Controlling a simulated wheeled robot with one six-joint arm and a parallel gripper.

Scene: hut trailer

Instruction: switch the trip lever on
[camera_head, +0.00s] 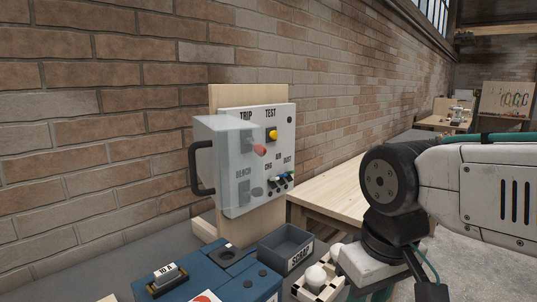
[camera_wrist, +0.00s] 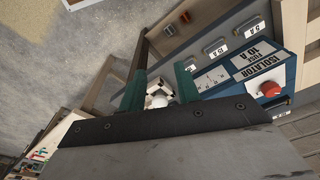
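The trip lever (camera_head: 260,150) shows a red knob under the TRIP label on the white panel (camera_head: 228,205) in the head view. A translucent cover (camera_head: 213,165) with a black handle (camera_head: 203,168) stands over the panel's left part; the lever's base looks blurred through it, and I cannot tell its switch position. My gripper (camera_wrist: 160,72) shows in the wrist view with its two green fingers apart and nothing clearly gripped. It points down over the bench, low and to the right of the panel.
A yellow TEST button (camera_head: 271,135) and several small switches (camera_head: 280,180) sit on the panel's right. Below stand a blue isolator box (camera_wrist: 262,75), a grey SCRAP bin (camera_head: 285,248) and a checkered tray with a white knob (camera_head: 316,275). A brick wall is behind.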

